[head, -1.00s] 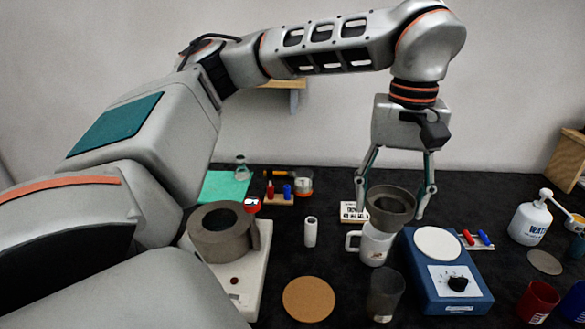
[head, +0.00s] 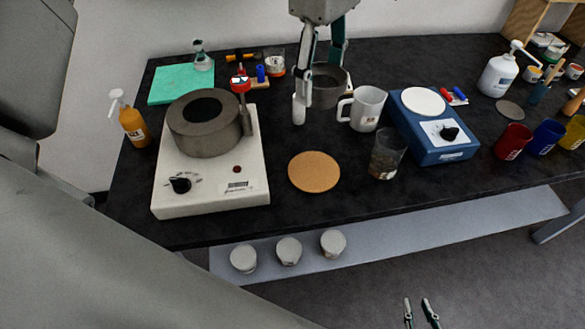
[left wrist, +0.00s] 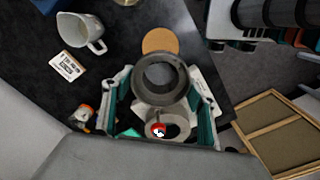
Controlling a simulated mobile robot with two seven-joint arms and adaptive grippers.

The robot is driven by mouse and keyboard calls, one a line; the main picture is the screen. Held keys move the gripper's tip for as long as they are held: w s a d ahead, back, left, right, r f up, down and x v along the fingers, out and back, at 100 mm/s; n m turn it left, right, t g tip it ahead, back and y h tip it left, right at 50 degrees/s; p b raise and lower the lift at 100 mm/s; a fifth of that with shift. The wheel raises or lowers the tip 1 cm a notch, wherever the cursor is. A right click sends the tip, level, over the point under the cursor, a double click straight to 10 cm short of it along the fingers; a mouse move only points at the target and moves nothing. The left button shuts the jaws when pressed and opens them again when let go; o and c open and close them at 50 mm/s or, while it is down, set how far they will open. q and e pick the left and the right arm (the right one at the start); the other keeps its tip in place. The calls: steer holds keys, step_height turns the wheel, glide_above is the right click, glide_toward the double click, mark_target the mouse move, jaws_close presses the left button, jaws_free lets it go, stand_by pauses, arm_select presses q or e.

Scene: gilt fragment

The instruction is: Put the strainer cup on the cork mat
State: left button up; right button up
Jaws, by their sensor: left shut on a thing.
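The strainer cup (head: 327,92) is a dark grey, wide-mouthed cup. My left gripper (head: 321,80) is shut on it, with one finger on each side, and holds it behind and left of the white mug (head: 366,112), apart from it. The cup also shows between the fingers in the left wrist view (left wrist: 160,98). The round cork mat (head: 314,172) lies bare on the dark table, nearer the front than the cup. It shows beyond the cup in the left wrist view (left wrist: 160,40). My right gripper (head: 420,315) shows at the bottom edge, empty, fingertips apart.
Left of the mat stands a white device (head: 215,190) with a grey ring. Right of it are a smoky glass (head: 386,155) and a blue device (head: 433,135) with a white plate. The table's front edge is close to the mat.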

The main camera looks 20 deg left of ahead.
arm_select(q)
step_height(320, 180, down, 20)
steer(key=shift+f+b, duration=0.1)
steer(key=shift+b, duration=0.25)
steer(key=shift+f, duration=0.15)
stand_by(0.3)
steer(key=o, duration=1)
steer(key=shift+o, duration=0.2)
step_height(320, 180, up, 12)
steer(key=shift+r, duration=0.2)
